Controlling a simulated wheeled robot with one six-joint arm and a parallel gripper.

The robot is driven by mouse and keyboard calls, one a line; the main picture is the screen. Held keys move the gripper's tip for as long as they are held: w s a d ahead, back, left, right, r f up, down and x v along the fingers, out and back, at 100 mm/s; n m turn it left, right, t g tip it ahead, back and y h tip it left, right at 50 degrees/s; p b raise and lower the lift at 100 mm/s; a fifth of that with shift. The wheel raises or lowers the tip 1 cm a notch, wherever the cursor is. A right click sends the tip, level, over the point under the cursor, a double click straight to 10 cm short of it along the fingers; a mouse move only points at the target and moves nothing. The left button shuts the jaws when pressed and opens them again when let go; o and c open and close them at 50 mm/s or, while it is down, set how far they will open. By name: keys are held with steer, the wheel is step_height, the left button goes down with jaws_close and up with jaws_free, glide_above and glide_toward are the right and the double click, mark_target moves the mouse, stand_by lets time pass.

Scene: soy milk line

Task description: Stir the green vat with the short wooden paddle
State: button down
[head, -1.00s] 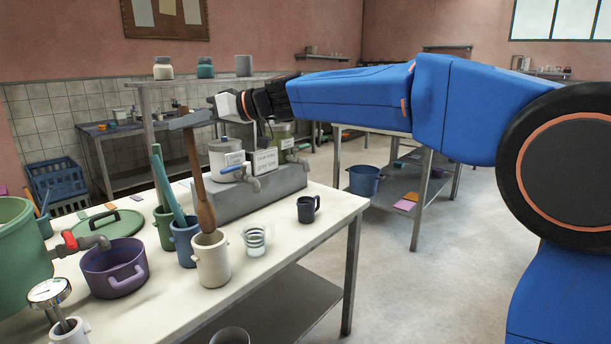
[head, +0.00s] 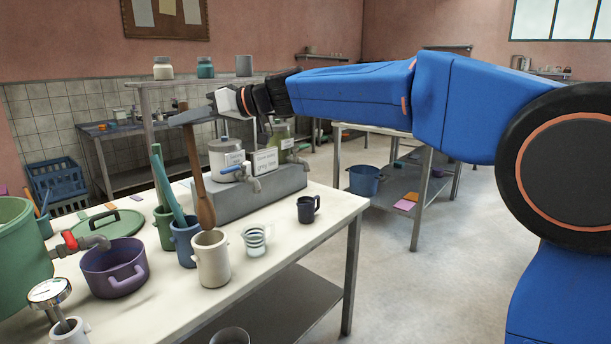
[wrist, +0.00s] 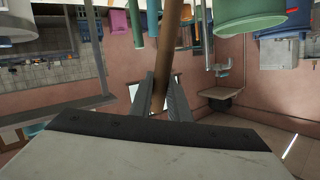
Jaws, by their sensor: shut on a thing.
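My gripper (head: 188,116) is shut on the handle of a wooden paddle (head: 203,200), near its top. The paddle hangs nearly upright, slightly tilted, its broad lower end at the mouth of a cream crock (head: 212,262). I cannot tell whether the tip is still inside. In the wrist view the handle (wrist: 172,45) passes between the two fingers (wrist: 160,95). The green vat (head: 18,255) stands at the left edge, partly cut off, with a red-handled tap; its inside is hidden. It also shows in the wrist view (wrist: 250,14). A green lid (head: 108,225) lies on the table.
A purple pot (head: 115,270) stands under the vat's tap. A blue crock (head: 186,243) with teal paddles is close left of the cream crock. A glass cup (head: 256,240) and dark mug (head: 307,209) stand right. A gauge (head: 50,291) is in front.

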steer(key=shift+f, duration=1.3)
steer(key=shift+s+r, duration=0.1)
